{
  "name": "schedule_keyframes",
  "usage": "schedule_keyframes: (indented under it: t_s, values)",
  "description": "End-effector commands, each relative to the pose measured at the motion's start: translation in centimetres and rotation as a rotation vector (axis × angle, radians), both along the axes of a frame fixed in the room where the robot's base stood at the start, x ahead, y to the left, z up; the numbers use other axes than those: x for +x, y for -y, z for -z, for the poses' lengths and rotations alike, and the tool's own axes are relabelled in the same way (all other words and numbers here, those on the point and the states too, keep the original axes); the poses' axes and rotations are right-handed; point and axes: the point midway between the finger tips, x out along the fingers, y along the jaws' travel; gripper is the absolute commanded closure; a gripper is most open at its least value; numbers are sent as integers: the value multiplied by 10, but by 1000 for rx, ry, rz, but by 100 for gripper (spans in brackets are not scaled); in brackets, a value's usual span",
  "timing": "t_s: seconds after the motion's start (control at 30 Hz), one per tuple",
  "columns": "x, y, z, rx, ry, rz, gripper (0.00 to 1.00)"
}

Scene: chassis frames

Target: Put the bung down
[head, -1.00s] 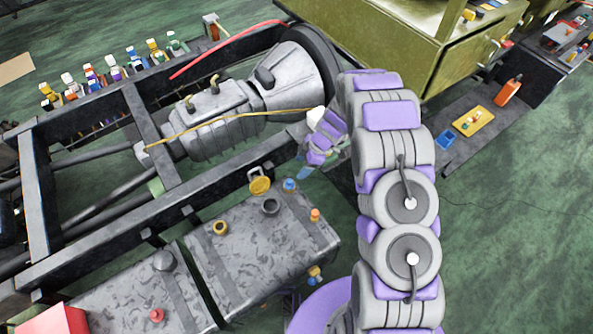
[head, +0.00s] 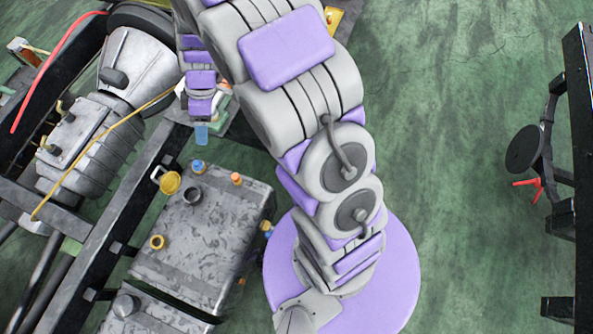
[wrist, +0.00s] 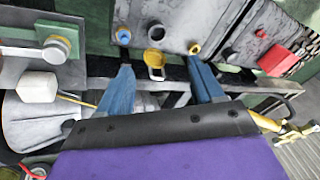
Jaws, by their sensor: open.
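My gripper (head: 201,133) hangs beyond the edge of the grey tank (head: 205,225). In the wrist view my gripper (wrist: 160,68) has its two blue fingers wide apart, with nothing held between them. A round grey-green knob (wrist: 57,48) with an orange part sits on a grey plate (wrist: 20,72) left of the fingers; I cannot tell if it is the bung. On the tank are a blue fitting (head: 198,167), an orange cap (head: 236,179), a dark filler neck (head: 192,195) and a yellow ring (head: 157,242). A yellow cap (head: 168,182) hangs at the tank's edge.
The dark chassis rail (head: 105,225) and grey gearbox (head: 95,140) lie left of my arm. A white block (wrist: 37,87) and a red box (wrist: 275,60) show in the wrist view.

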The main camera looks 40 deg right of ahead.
Motion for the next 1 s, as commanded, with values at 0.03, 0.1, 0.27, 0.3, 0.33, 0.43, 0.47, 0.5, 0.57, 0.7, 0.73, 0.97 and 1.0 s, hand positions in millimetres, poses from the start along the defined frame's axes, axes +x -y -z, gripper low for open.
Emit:
schedule_keyframes:
  t_s: [0.03, 0.1, 0.27, 0.3, 0.33, 0.43, 0.47, 0.5, 0.57, 0.7, 0.73, 0.97, 1.0]
  values:
    - [-13, 3, -16, -16, -13, 41, 33]
    - [-31, 7, -35, -41, -43, 109, 33]
    - [-77, 18, -72, -106, -104, 272, 33]
    - [-90, 21, -79, -123, -121, 313, 33]
    - [-100, 23, -85, -136, -133, 343, 33]
    - [-131, 31, -102, -180, -161, 451, 33]
    - [-140, 34, -107, -194, -167, 483, 33]
    - [-153, 37, -112, -212, -180, 527, 33]
    - [-174, 42, -120, -241, -197, 593, 33]
    - [-218, 55, -134, -308, -219, 752, 33]
    - [-228, 58, -136, -323, -223, 787, 33]
    - [-285, 77, -144, -410, -237, 999, 33]
    - [-291, 79, -144, -419, -238, 1022, 33]
